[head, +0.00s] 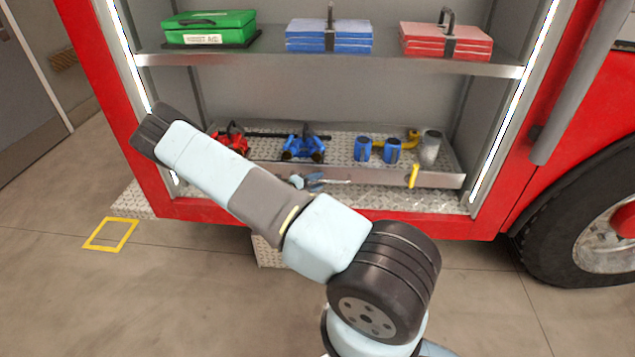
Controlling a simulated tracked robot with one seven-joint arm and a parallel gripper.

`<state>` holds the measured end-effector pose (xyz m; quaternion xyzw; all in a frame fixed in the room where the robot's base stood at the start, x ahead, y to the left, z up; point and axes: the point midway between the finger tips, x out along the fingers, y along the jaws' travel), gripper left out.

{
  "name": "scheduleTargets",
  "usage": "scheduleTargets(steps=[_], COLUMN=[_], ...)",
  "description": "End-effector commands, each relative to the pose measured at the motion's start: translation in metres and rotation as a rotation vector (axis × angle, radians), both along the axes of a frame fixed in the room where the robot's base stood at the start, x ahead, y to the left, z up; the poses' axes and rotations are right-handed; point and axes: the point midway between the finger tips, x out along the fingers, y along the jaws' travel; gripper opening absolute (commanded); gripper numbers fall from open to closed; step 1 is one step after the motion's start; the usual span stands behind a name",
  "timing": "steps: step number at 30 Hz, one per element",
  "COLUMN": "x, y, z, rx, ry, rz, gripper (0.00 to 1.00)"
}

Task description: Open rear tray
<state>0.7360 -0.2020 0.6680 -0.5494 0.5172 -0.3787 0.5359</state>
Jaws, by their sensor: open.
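A metal tray (375,177) with a diamond-plate floor and a low front lip sits inside the truck's lower compartment. It looks pushed in, within the opening. A yellow handle-like piece (413,175) is on the lip towards the right. My arm crosses the view from lower right to upper left and hides the tray's left front. The arm's visible dark end is in front of the compartment's left post. I cannot make out gripper fingers there. A small pale-blue and dark piece (306,182) with a silver rod shows at the lip, above my arm; I cannot tell what it is.
Red fittings (236,141), a blue fitting (304,147), blue cylinders (377,150) and a grey cylinder (430,148) stand on the tray. A shelf (330,62) above holds green, blue and red cases. A wheel (585,225) is at right. Floor is clear at left.

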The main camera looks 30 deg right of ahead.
Motion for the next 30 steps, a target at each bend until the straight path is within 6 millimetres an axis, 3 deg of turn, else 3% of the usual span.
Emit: scheduleTargets(steps=[13, 25, 30], x=[0.0017, 0.0015, 0.0014], y=[-0.0098, -0.0091, -0.0088], z=[-0.0014, -0.0018, -0.0022], rx=[0.001, 0.001, 0.002], ry=[0.000, 0.000, 0.001], rz=[0.000, 0.000, 0.000], gripper=[0.40, 0.02, 0.00])
